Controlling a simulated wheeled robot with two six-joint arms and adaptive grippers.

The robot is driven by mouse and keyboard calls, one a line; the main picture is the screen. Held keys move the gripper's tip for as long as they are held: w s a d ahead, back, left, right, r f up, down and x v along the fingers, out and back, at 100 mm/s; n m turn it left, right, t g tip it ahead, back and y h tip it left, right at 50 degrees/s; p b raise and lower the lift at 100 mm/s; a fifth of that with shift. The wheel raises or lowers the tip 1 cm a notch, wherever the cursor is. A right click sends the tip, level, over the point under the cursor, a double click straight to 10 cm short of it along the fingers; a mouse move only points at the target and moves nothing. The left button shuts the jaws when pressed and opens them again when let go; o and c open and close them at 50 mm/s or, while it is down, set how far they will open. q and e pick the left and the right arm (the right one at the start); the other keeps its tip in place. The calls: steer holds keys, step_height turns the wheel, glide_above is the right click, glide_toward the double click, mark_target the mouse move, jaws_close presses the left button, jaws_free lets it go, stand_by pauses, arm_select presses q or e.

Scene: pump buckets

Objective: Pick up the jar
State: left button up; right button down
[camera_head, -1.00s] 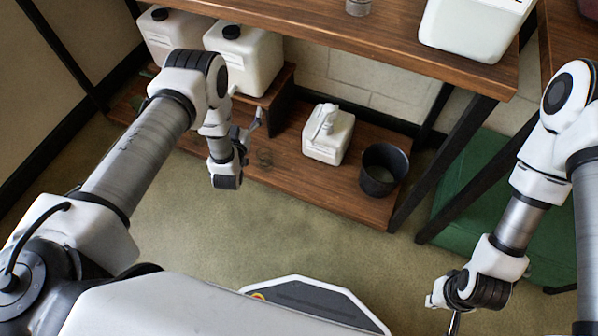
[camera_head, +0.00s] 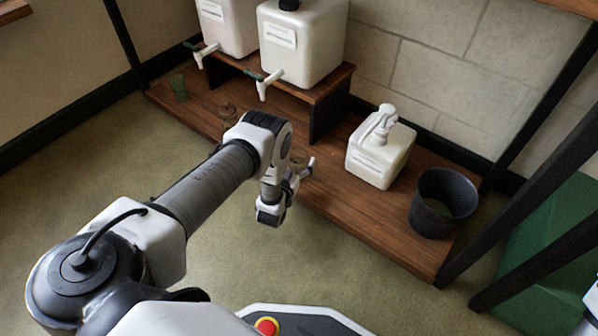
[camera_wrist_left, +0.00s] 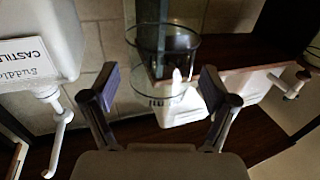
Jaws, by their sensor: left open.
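A clear glass jar (camera_head: 298,158) stands on the low wooden shelf, partly hidden behind my left gripper (camera_head: 300,170). In the left wrist view the see-through jar (camera_wrist_left: 160,88) shows between and beyond the two spread fingertips of my left gripper (camera_wrist_left: 158,88), with a gap on each side. The gripper is open and holds nothing. I cannot tell whether the fingertips reach around the jar. My right gripper is out of view.
A white pump bottle (camera_head: 380,150) and a dark bucket (camera_head: 441,205) stand on the shelf (camera_head: 350,218) to the right. White containers with taps (camera_head: 300,45) stand on a raised step at the back.

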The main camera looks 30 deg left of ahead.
arm_select(q)
steer(key=shift+w+a+f, duration=0.1)
steer(key=shift+w+a, duration=0.05)
steer(key=shift+w, duration=0.35)
steer(key=c, duration=1.5)
steer(key=shift+r, duration=0.2)
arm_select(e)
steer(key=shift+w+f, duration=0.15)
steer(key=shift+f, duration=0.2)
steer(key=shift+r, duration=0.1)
